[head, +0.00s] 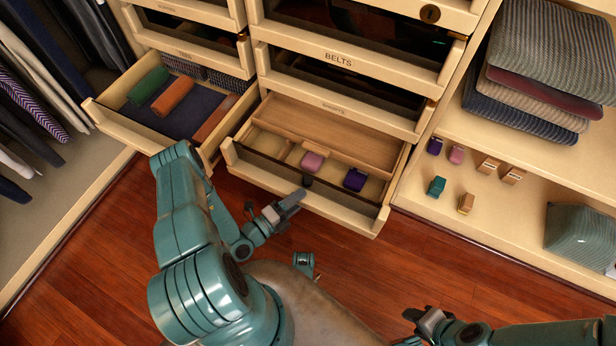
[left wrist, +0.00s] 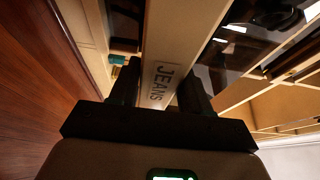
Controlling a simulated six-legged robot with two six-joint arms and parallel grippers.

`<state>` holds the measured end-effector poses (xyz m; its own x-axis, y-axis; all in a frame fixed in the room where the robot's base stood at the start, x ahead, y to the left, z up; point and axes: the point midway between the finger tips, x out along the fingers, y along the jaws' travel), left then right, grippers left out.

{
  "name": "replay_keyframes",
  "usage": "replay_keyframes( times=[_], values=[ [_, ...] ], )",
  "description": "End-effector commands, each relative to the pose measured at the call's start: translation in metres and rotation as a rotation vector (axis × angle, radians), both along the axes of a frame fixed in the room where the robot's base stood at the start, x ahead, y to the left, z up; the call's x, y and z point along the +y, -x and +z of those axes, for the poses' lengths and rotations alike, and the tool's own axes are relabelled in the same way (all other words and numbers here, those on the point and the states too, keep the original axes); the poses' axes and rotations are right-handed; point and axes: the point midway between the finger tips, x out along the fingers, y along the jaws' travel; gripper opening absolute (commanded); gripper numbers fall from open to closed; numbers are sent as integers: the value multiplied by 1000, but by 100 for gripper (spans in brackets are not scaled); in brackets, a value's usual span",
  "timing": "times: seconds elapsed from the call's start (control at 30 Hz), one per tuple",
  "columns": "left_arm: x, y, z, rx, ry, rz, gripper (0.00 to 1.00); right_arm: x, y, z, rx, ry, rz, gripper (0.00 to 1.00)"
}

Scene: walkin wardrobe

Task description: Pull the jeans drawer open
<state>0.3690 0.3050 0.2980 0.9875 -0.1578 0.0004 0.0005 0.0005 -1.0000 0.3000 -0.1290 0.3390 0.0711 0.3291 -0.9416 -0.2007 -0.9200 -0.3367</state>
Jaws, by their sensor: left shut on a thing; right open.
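The jeans drawer (head: 335,212) is the low middle drawer in the head view, and it stands pulled out. Its front panel (left wrist: 165,75) shows the word JEANS in the left wrist view. My left gripper (head: 300,190) is shut on the top edge of this panel, one dark finger inside the drawer and one outside. The fingers show on both sides of the panel in the left wrist view (left wrist: 172,95). In the head view the label is not visible. My right gripper (head: 428,318) is open and empty, low above the floor, apart from the drawer.
Inside the jeans drawer lie a pink box (head: 313,160) and a purple box (head: 355,180). The left drawer (head: 125,132) also stands open, holding rolled cloths. Shelves (head: 480,215) with small boxes and folded clothes stand at right. Red wooden floor (head: 340,265) lies in front.

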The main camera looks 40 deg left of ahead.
Motion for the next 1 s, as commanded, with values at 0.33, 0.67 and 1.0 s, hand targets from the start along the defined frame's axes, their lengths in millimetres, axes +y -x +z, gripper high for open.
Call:
replay_keyframes(
  times=[0.33,0.67,1.0],
  values=[
    [-11,51,-3,10,1,5,0,1,1,2,1,0,3,43],
    [-15,61,-3,8,-1,4,0,1,1,2,1,0,3,43],
    [-15,61,-2,6,-2,4,67,1,1,2,1,0,3,43]
  ],
)
